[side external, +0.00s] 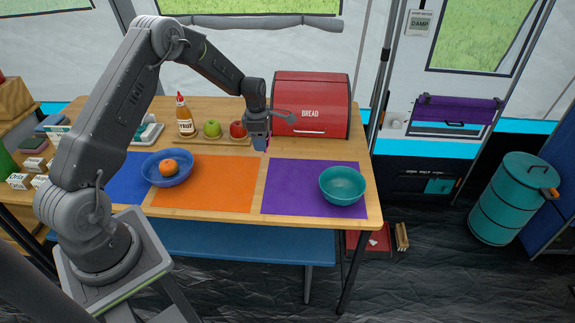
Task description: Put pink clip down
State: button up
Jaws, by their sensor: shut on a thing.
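My gripper (261,143) points down over the wooden table, in front of the left end of the red bread box and near the back edges of the orange and purple mats. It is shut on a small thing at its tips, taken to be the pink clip. Only a trace of it shows between the fingers, too small to make out its shape. I cannot tell whether it touches the table.
The orange mat (205,192) and purple mat (290,190) lie in front. A teal bowl (342,190) stands on the purple mat. A blue bowl (152,176) holds an orange fruit (169,167). The bread box (311,108), apples and syrup bottle (185,118) stand behind.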

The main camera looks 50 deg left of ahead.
send_over(287, 171)
notch_tip(287, 171, down, 5)
jog(key=shift+s+r, duration=0.1)
jog(key=shift+f, duration=1.95)
jog(key=shift+f, duration=0.1)
jog(key=shift+f, duration=0.15)
jog(key=o, duration=0.9)
